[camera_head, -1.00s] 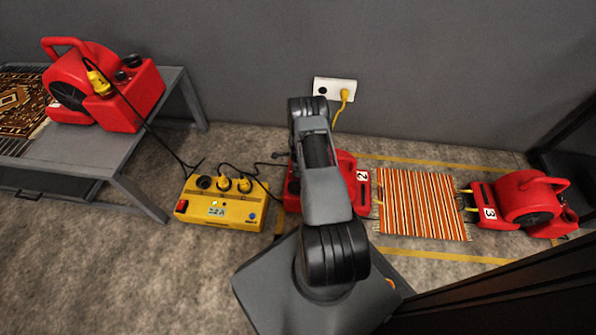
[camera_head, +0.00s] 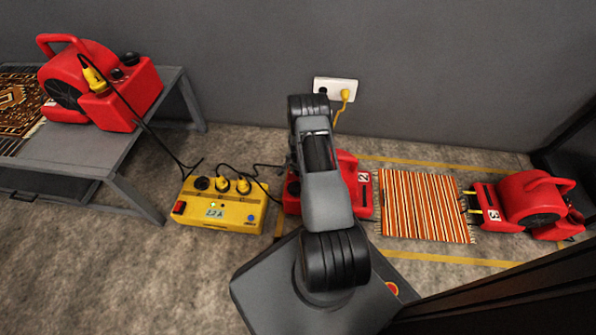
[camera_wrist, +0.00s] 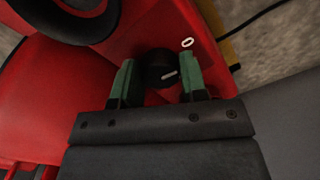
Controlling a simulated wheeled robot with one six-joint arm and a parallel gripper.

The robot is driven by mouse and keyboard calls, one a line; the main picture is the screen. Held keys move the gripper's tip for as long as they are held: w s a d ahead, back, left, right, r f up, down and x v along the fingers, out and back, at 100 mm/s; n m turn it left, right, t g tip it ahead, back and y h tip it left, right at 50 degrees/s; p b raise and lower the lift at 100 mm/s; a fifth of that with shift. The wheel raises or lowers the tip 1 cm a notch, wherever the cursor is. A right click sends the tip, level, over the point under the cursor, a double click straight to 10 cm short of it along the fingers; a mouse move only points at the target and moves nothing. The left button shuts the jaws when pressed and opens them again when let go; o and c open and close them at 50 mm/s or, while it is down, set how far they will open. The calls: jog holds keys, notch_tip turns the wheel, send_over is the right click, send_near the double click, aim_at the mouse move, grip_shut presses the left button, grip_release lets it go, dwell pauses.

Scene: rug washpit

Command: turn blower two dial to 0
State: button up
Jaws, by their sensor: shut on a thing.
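Blower two (camera_head: 349,181) is red with a white "2" label and stands on the floor, mostly hidden behind my arm in the head view. Its dial (camera_wrist: 159,68) is a black round knob with a pale pointer line, seen in the wrist view. A white "0" mark (camera_wrist: 187,43) is on the red housing up and right of the dial. The pointer line points right and slightly up, not straight at the "0". My gripper (camera_wrist: 160,78) is shut on the dial, with one green finger on each side. The gripper is hidden in the head view.
A yellow power box (camera_head: 222,205) with plugs and a small display stands left of blower two. A striped rug (camera_head: 424,207) and blower three (camera_head: 533,202) are to the right. Another red blower (camera_head: 100,85) sits on a grey table (camera_head: 75,150). Cables run along the floor.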

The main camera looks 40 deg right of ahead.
jog(key=shift+n, duration=0.6)
jog(key=o, duration=0.9)
